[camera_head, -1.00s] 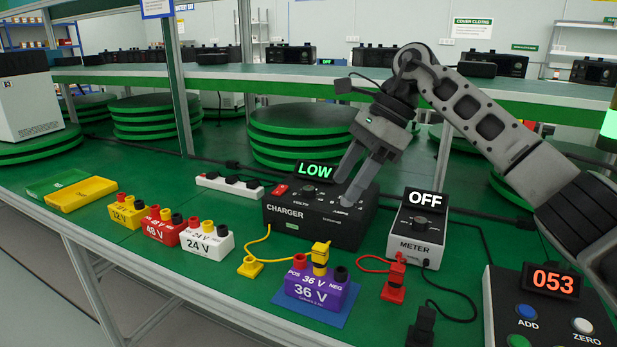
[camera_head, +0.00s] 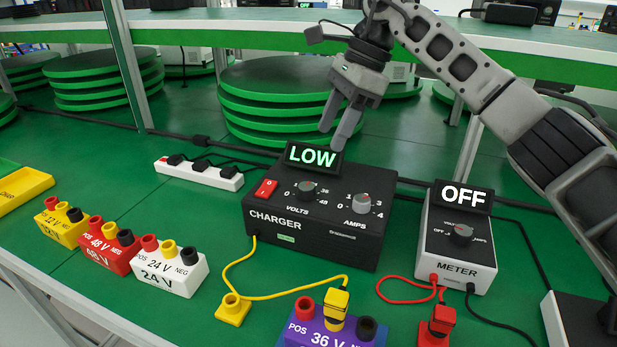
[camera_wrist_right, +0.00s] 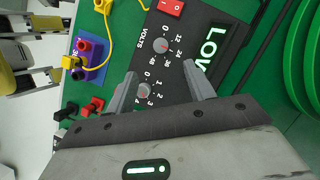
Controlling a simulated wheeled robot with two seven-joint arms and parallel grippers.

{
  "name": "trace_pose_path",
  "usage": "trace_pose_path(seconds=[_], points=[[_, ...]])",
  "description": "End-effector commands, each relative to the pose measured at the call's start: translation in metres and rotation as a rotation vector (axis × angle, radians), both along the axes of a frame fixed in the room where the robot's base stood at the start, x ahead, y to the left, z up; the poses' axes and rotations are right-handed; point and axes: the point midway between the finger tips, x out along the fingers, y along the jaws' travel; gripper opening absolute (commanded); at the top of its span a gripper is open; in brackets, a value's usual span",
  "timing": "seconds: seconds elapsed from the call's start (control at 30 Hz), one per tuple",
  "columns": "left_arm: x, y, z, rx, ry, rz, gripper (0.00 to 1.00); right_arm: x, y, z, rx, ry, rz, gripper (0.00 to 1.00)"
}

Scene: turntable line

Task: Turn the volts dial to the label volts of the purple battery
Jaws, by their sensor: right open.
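The purple battery (camera_head: 318,338), labelled 36 V, is cut off at the bottom of the head view and shows in the right wrist view (camera_wrist_right: 94,72). The black charger (camera_head: 310,235) shows LOW on its display (camera_head: 312,156). Its volts dial (camera_head: 306,187) is on the left of its top, with marks from 0 to 48; I cannot tell its setting surely. The volts dial (camera_wrist_right: 160,45) lies ahead of my open fingers in the right wrist view. My right gripper (camera_head: 333,132) is open and empty above the charger's back edge. My left gripper is not in view.
The amps dial (camera_head: 361,203) is close right of the volts dial. A meter (camera_head: 458,240) reading OFF stands to the right. White (camera_head: 172,272), red (camera_head: 108,255) and yellow (camera_head: 62,228) batteries stand left. Yellow and red leads lie in front.

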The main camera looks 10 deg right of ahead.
Motion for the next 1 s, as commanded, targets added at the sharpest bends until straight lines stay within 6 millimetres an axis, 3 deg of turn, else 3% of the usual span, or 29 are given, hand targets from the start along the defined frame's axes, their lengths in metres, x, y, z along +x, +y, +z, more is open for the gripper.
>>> trace_pose_path(seconds=[0.2, 0.5, 0.93, 0.97, 1.0], points=[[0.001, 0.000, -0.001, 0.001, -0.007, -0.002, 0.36, -0.001, 0.020, -0.048, 0.001, 0.004, 0.004, 0.53], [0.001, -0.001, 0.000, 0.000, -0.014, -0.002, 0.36, -0.001, 0.038, -0.091, 0.001, 0.001, 0.000, 0.53], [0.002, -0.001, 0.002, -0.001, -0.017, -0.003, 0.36, -0.001, 0.042, -0.101, 0.001, 0.000, 0.001, 0.53], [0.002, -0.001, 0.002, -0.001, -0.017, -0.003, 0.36, -0.001, 0.042, -0.101, 0.001, 0.000, 0.001, 0.51], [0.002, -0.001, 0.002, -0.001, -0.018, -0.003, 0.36, -0.001, 0.042, -0.101, 0.001, 0.000, 0.001, 0.39]])
